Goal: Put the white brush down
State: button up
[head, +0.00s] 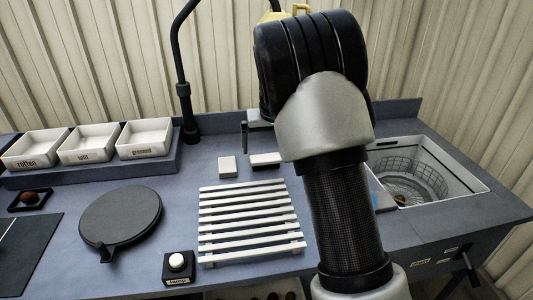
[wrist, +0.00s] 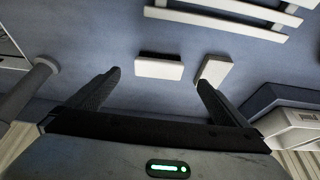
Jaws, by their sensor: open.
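A small white block with a dark side (head: 265,159), which looks like the white brush, lies on the blue-grey bench behind the slatted rack. It also shows in the wrist view (wrist: 158,69), dark side towards the rack. A second white block (head: 227,167) lies just left of it; the wrist view shows it too (wrist: 214,70), near the right fingertip. My gripper (wrist: 158,78) is open, its fingers apart, with the brush appearing between the fingertips and no finger visibly touching it. In the head view my arm hides most of the gripper.
The white slatted rack (head: 248,219) stands in front of the blocks. A dark round plate (head: 121,215) and a lamp button (head: 177,263) are to its left. Three labelled white trays (head: 88,143) stand at back left. A black post (head: 187,100) rises behind. A sink with a wire basket (head: 434,150) is at right.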

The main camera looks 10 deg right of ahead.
jog(key=s+r+y, duration=0.1)
jog(key=s+r, duration=0.6)
jog(key=s, duration=0.4)
jog(key=s+r, duration=0.8)
jog(key=s, duration=0.3)
jog(key=s+f+t+h, duration=0.1)
jog(key=s+f, duration=0.1)
jog(key=s, duration=1.5)
jog(key=shift+s+f, duration=0.15)
